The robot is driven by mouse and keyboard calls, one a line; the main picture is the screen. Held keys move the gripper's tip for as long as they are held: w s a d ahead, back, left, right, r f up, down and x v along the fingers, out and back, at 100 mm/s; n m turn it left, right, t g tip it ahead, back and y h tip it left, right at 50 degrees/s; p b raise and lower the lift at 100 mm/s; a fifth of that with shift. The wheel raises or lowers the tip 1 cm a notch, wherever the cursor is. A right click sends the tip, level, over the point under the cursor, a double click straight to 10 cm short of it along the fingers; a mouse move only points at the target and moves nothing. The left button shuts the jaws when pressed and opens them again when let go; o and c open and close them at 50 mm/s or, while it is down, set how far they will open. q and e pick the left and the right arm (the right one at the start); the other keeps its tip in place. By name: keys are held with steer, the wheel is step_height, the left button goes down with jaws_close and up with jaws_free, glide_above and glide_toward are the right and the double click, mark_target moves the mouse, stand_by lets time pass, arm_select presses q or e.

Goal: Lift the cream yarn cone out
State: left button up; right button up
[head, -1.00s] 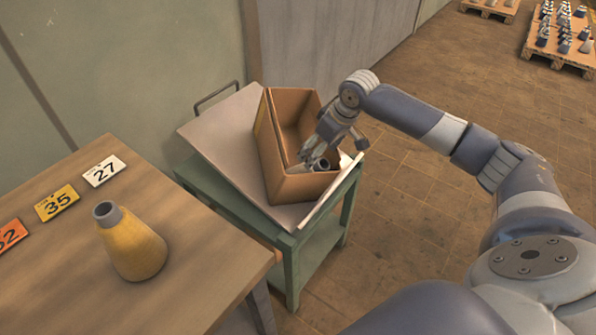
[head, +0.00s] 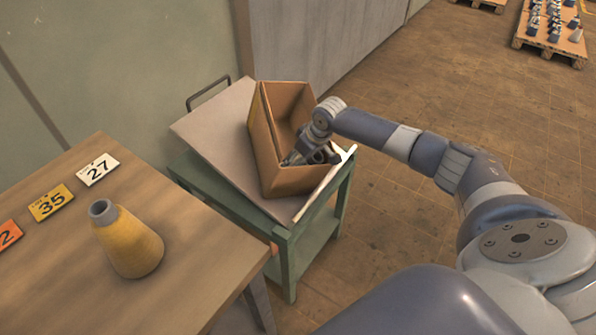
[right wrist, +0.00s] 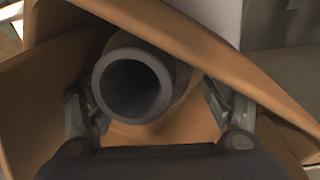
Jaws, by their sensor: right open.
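The cone in the cardboard box (head: 262,150) shows its grey tube end (right wrist: 135,82) close up in the right wrist view. Its tube opening faces the camera, and little of its yarn can be made out, so its colour is unclear. My right gripper (head: 308,158) reaches down inside the near end of the box. In the right wrist view my right gripper (right wrist: 155,108) is open, with one finger on each side of the cone and no clear grip on it. In the head view the gripper and box wall mostly hide this cone. My left gripper is out of view.
The box stands on a tilted grey board (head: 207,132) on a green cart (head: 290,250). A yellow cone (head: 130,243) stands on the wooden table (head: 190,255) at left, by number cards (head: 98,170). Pallets of cones (head: 550,40) stand far back right.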

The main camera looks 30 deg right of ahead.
steer(key=shift+s+d+f, duration=0.1)
steer(key=shift+f, duration=0.1)
steer(key=c, duration=1.1)
steer(key=shift+o, duration=0.2)
